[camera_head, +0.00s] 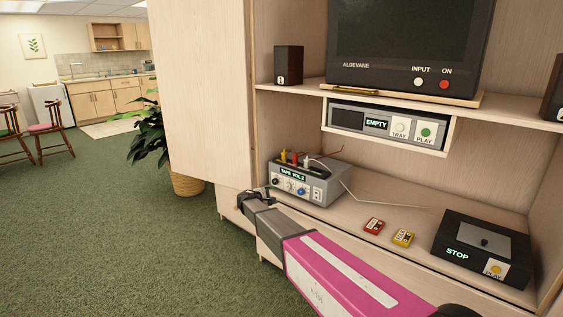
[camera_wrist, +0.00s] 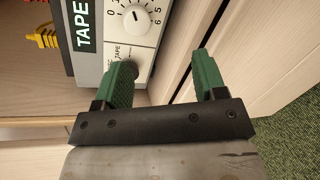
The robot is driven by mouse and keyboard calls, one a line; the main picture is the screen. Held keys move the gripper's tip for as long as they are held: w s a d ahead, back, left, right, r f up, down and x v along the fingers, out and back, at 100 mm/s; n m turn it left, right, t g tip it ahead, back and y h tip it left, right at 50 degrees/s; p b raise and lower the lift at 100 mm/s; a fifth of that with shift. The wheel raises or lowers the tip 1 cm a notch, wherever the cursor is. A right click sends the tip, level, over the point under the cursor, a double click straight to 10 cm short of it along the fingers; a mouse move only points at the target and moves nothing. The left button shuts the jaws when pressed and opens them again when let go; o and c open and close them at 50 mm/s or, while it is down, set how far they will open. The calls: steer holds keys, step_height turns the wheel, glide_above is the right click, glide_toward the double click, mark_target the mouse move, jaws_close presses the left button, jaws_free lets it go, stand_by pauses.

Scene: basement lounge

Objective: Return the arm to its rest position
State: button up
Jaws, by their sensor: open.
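My arm, with a magenta link, reaches from the lower right of the head view toward the left end of the cabinet's lower shelf. My gripper (camera_head: 256,197) is at its far end, in front of the left side of a grey box labelled "TAPE VOL 2" (camera_head: 305,188). In the wrist view my gripper (camera_wrist: 161,75) has its two green fingers spread apart with nothing held between them. The left finger overlaps the grey box's front (camera_wrist: 150,42) beside a dial; whether it touches cannot be told. The right finger is over pale wood.
The shelf (camera_head: 360,195) also holds a red cassette (camera_head: 374,226), a yellow cassette (camera_head: 403,238) and a black player reading "STOP" (camera_head: 482,246). A disc player reading "EMPTY" (camera_head: 387,127) and a television (camera_head: 410,45) are above. A cabinet door (camera_head: 205,95) stands left; green carpet (camera_head: 100,230) is open floor.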

steer(key=s+d+f+m+g+y, duration=0.1)
steer(key=s+d+f+m+g, duration=0.1)
steer(key=s+d, duration=0.45)
steer(key=s+d+f+m+g, duration=0.1)
steer(key=s+d+m+g, duration=0.15)
steer(key=s+d, duration=0.4)
steer(key=s+d+m+g+y, duration=0.3)
steer(key=s+d+m+y, duration=0.2)
steer(key=s, duration=0.9)
steer(key=s+d+f+m+g+y, duration=0.1)
steer(key=s+d+m+g+y, duration=0.2)
steer(key=s+d, duration=0.7)
steer(key=s+m+y, duration=0.2)
steer(key=s, duration=0.2)
steer(key=shift+s+d, duration=0.15)
steer(key=shift+s, duration=0.2)
